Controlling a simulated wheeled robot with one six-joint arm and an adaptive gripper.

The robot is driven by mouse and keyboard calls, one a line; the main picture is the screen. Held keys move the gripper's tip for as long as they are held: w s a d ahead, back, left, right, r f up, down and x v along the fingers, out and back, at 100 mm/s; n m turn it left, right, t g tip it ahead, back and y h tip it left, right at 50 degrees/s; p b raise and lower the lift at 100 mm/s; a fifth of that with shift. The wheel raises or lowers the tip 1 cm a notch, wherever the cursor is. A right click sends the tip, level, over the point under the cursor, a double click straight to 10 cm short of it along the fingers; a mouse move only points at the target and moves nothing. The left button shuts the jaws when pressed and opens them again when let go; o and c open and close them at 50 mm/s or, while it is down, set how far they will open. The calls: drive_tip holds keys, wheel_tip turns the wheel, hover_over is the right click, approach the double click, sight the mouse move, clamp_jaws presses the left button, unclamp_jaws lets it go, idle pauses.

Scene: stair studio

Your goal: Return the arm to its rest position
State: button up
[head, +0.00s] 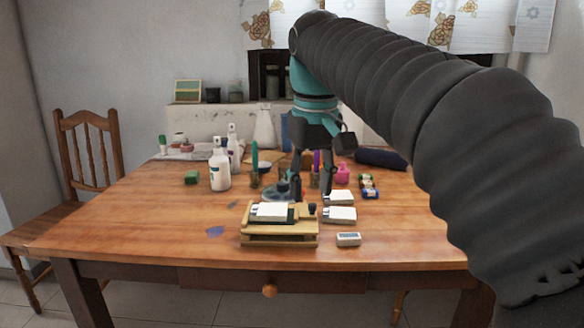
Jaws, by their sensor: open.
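My arm reaches in from the right edge of the head view over the table (150,228). My gripper (312,192) points down above the middle of the table, with its two dark fingers spread apart. I see nothing held between them. It appears just behind a light wooden stand (279,240) that carries a white block (270,212). The height of the fingertips above the tabletop is hard to tell. The gripper hides part of the things behind it.
White blocks (340,215) and a small white device (348,239) lie right of the stand. A chair (88,150) is left. The table's front left is mostly clear.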

wheel_tip(320, 180, down, 10)
drive_tip(key=s+d+f+m+t, duration=0.1)
drive_tip(key=s+d+t, duration=0.1)
drive_tip(key=d, duration=0.1)
drive_tip(key=s+d+f+m+t, duration=0.1)
drive_tip(key=s+d+f, duration=0.3)
drive_tip(key=s+f, duration=0.2)
drive_tip(key=s+d+f+m+t, duration=0.1)
drive_tip(key=s+d+f, duration=0.4)
drive_tip(key=s, duration=0.5)
drive_tip(key=shift+d+f+m, duration=0.2)
drive_tip(key=shift+f+m, duration=0.15)
drive_tip(key=shift+m, duration=0.45)
drive_tip(key=shift+c, duration=0.2)
